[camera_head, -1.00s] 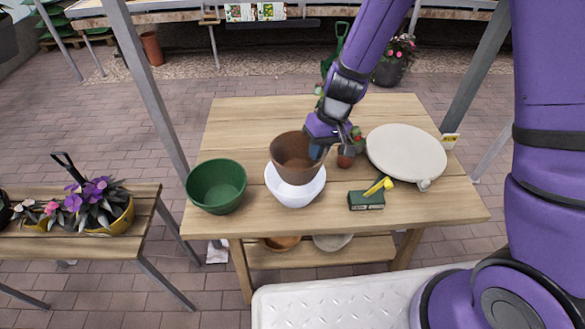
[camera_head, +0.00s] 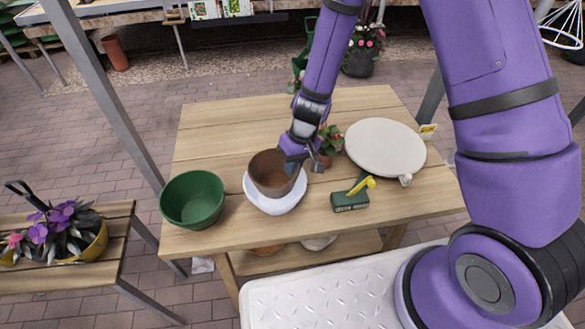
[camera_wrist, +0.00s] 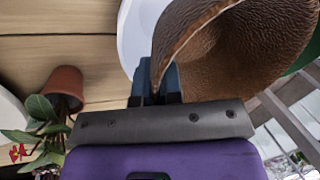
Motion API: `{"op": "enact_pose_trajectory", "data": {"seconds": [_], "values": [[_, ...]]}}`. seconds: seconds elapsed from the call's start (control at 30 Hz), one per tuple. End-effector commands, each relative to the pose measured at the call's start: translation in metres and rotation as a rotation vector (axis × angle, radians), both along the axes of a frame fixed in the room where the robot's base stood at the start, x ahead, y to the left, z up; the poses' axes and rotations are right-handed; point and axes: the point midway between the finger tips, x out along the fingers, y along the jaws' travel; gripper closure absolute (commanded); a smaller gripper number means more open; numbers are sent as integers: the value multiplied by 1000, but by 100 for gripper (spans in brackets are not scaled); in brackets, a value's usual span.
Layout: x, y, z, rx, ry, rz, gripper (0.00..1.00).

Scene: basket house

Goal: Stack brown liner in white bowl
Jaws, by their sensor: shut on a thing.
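The brown liner (camera_head: 270,177) is a brown, open-topped pot shape. In the head view its lower part sits inside the white bowl (camera_head: 277,205) on the wooden table, with the bowl's rim showing around it. My gripper (camera_head: 293,163) is at the liner's right rim. In the wrist view my gripper (camera_wrist: 160,85) is shut on the wall of the brown liner (camera_wrist: 240,50), one finger on each side. The white bowl (camera_wrist: 130,45) shows behind the liner there. The liner's base is hidden, so I cannot tell whether it touches the bowl's bottom.
A green bowl (camera_head: 193,199) stands left of the white bowl. A small potted red-flowered plant (camera_head: 328,147) stands close behind my gripper. A dark green box (camera_head: 350,201) with a yellow-handled tool (camera_head: 362,184) and a round pale board (camera_head: 386,147) lie to the right. The table's back left is clear.

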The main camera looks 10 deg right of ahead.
Motion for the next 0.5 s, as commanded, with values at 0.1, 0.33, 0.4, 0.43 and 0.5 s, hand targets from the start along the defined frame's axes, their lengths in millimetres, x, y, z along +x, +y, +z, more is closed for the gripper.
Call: {"op": "enact_pose_trajectory", "data": {"seconds": [0.1, 0.33, 0.4, 0.43, 0.5], "values": [[0, 0, -13, 1, 1, -1, 100], [0, 0, -16, -1, -1, 0, 100], [0, 0, -16, -1, -1, 0, 100], [0, 0, -16, 0, -1, 0, 100], [0, 0, -17, 0, -1, 0, 100]]}}
